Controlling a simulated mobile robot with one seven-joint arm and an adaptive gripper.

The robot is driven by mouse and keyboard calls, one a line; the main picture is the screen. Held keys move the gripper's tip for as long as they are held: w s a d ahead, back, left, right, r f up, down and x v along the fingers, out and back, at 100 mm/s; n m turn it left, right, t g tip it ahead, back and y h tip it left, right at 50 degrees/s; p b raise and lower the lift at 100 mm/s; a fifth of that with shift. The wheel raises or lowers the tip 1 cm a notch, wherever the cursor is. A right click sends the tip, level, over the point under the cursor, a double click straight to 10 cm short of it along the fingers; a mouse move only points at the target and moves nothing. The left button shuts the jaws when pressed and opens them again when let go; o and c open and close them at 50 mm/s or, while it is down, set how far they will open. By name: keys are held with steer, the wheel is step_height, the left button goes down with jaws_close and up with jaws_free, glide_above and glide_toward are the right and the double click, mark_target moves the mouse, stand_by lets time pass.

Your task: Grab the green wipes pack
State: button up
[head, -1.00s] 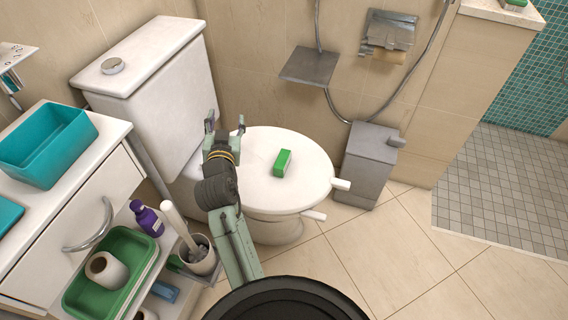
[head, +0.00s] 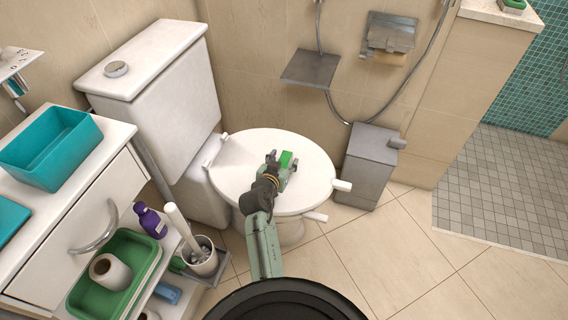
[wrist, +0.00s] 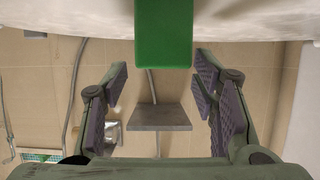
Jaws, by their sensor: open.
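The green wipes pack (head: 287,160) lies on the closed white toilet lid (head: 235,165). In the wrist view the pack (wrist: 163,35) shows as a green block at the top middle, beyond and between the fingers. My gripper (head: 280,162) is at the pack in the head view, with its fingers around or just in front of it. In the wrist view my gripper (wrist: 160,90) is open, with a wide gap between its padded fingers and nothing held. The lower part of the pack is partly hidden by my gripper in the head view.
The toilet tank (head: 150,70) stands behind left. A grey bin (head: 372,165) is right of the toilet. A vanity with a teal basin (head: 50,145), a purple bottle (head: 150,220) and a brush holder (head: 202,257) are at left. The floor at right (head: 400,245) is clear.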

mark_target(286, 157)
steer(key=shift+x, duration=1.45)
steer(key=shift+a, duration=0.15)
steer(key=shift+c, duration=0.3)
jaws_close()
